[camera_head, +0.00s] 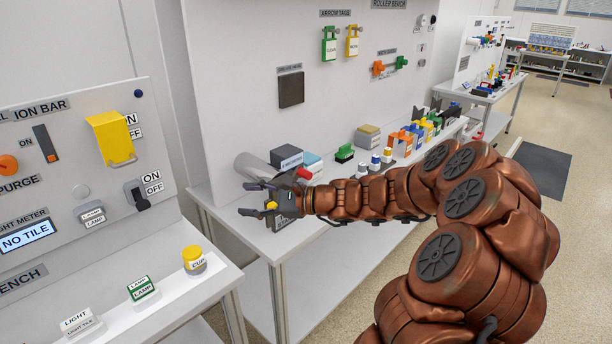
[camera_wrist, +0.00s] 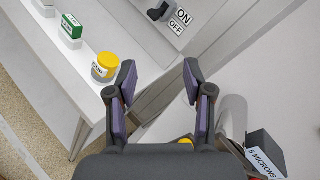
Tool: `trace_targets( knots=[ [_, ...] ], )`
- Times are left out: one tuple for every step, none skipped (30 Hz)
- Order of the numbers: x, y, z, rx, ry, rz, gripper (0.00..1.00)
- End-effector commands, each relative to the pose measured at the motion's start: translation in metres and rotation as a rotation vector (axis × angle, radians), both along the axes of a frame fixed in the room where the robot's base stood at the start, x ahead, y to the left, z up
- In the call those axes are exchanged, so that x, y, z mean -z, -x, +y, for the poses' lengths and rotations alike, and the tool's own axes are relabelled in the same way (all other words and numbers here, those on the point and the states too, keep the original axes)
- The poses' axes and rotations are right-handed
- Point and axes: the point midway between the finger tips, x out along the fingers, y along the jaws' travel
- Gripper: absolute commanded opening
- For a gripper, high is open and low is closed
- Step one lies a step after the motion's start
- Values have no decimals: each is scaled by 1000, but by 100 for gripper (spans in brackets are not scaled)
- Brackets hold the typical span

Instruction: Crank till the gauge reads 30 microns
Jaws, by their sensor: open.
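A dark box (camera_head: 286,155) stands on the roller bench behind my gripper. In the wrist view the same box (camera_wrist: 264,146) carries a label that reads "5 MICRONS". A grey cylinder (camera_head: 254,166) lies beside it, partly hidden by my gripper. A red knob-like part (camera_head: 304,173) shows just above my wrist. A small yellow part (camera_head: 271,205) shows by my fingers; a yellow bit also shows low in the wrist view (camera_wrist: 186,141). I cannot tell which part is the crank. My gripper (camera_head: 248,199) is open, its fingers apart and empty in the wrist view (camera_wrist: 160,78).
The left bench holds a yellow cup (camera_head: 194,260), a green lamp block (camera_head: 142,289) and a light tile (camera_head: 82,322). Its panel has ON/OFF switches and a meter (camera_head: 26,237) reading "NO TILE". Several coloured pieces (camera_head: 410,138) crowd the roller bench's right part.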

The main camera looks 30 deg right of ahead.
Motion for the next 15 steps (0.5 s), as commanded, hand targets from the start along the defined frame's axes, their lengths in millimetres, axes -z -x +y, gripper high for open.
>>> trace_targets(
  knots=[
    [7, -11, -35, 91, -68, 17, 52],
    [9, -16, -55, 142, -106, 23, 52],
    [13, -22, -81, 208, -154, 33, 52],
    [17, -25, -100, 256, -189, 39, 52],
    [21, -27, -119, 301, -220, 44, 52],
    [26, -28, -141, 355, -258, 50, 52],
    [30, -29, -157, 394, -284, 54, 52],
    [34, -29, -171, 427, -307, 59, 52],
    [39, -28, -187, 467, -337, 65, 52],
    [43, -27, -198, 494, -355, 70, 52],
    [46, -26, -207, 514, -370, 73, 52],
    [49, -25, -216, 536, -386, 75, 52],
    [51, -25, -222, 551, -396, 77, 52],
    [52, -25, -226, 559, -403, 78, 52],
    [53, -25, -229, 569, -409, 79, 52]
  ],
)
